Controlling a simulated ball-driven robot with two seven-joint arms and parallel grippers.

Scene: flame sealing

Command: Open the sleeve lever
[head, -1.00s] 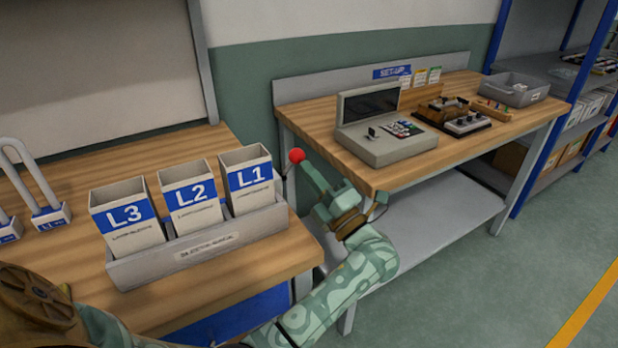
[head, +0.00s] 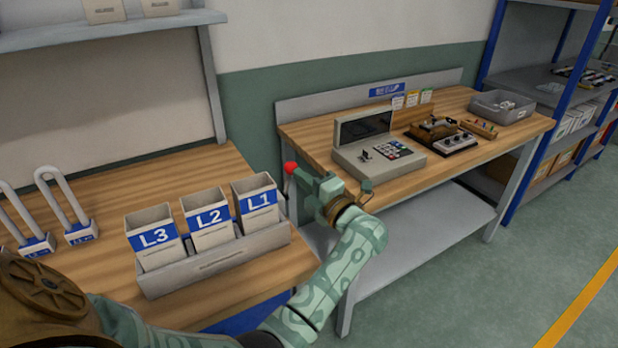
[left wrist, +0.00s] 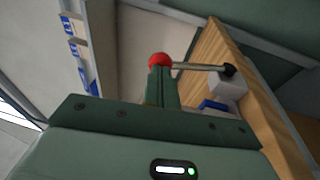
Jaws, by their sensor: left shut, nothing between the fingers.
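The sleeve lever is a thin metal rod with a red ball knob (head: 291,168), just right of the L1 box. In the left wrist view the red knob (left wrist: 160,60) sits at the fingertips, and the rod (left wrist: 198,67) runs right to a black pivot (left wrist: 229,71) on a pale block at the wooden table's edge. My left gripper (head: 300,175) is shut with nothing between its fingers. Its fingertips are right at the knob; whether they touch it I cannot tell. In the head view the gripper hides most of the rod. My right gripper is not in view.
A grey holder (head: 215,262) with boxes L3 (head: 157,240), L2 (head: 208,217) and L1 (head: 258,202) stands on the left bench (head: 110,270). Large padlock-like loops (head: 65,205) stand at left. A grey console (head: 378,158) sits on the right table.

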